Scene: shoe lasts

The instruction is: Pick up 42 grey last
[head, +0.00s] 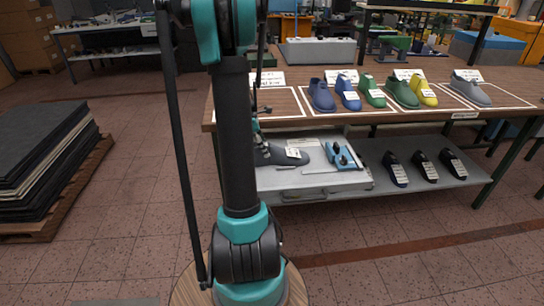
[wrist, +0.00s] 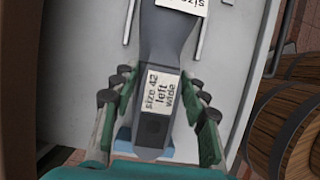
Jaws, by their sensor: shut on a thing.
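The grey last (wrist: 169,95) lies lengthwise between the fingers of my gripper (wrist: 157,80) in the wrist view. Its label reads "size 42 left wide", and a second white label is partly cut off at the top edge. My gripper is shut on the last. In the head view the dark grey last (head: 278,155) shows at the lower shelf, partly behind my arm, above a light grey box. The gripper itself is mostly hidden by my arm there.
The tabletop (head: 290,103) holds blue, green and yellow lasts and another grey last (head: 470,91) in marked areas with cards. A blue fixture (head: 342,157) sits close to the held last. Several dark lasts (head: 425,167) stand on the lower shelf (head: 440,185) to the right.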

